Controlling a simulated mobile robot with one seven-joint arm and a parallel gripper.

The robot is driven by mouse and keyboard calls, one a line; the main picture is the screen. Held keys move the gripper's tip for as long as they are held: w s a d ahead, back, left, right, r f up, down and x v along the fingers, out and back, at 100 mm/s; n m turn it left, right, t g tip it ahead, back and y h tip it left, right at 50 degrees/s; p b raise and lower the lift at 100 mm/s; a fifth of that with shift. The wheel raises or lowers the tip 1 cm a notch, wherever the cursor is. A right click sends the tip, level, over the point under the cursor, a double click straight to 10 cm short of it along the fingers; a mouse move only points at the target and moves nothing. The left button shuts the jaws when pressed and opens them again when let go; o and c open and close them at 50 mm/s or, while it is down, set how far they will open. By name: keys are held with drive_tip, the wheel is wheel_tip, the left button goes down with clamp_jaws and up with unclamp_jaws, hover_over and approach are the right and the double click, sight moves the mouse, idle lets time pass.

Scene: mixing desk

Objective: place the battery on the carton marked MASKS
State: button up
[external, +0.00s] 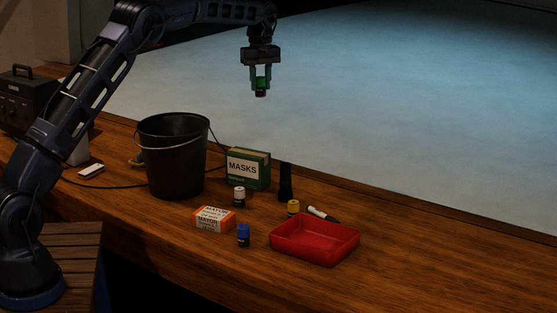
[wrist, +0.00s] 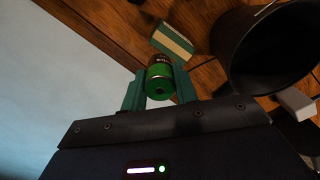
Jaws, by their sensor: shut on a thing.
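My gripper (external: 261,78) is shut on a green battery (external: 261,88) with a dark end. It holds the battery high above the desk. In the wrist view the battery (wrist: 159,80) sits between the two green fingers of my gripper (wrist: 152,88). The green carton marked MASKS (external: 243,167) stands upright on the wooden desk, well below my gripper, with its label facing the camera. The carton (wrist: 172,42) also shows beyond the battery in the wrist view. Its top looks bare.
A black bucket (external: 172,160) stands just left of the carton, and a dark upright cylinder (external: 285,182) stands right of it. In front are white (external: 239,197), yellow (external: 293,208) and blue (external: 243,236) batteries, an orange-and-white box (external: 213,219), a marker (external: 322,215) and a red tray (external: 313,255).

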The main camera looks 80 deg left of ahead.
drive_tip(key=s+a, duration=0.4)
hover_over(248, 153)
wheel_tip(248, 153, down, 19)
drive_tip(key=shift+a+f, duration=0.1)
drive_tip(key=shift+a, duration=0.05)
idle(0.4)
drive_tip(key=o, duration=1.1)
drive_tip(key=shift+f, duration=0.1)
drive_tip(key=shift+c, duration=0.2)
wheel_tip(248, 153, up, 12)
drive_tip(key=shift+r, duration=0.2)
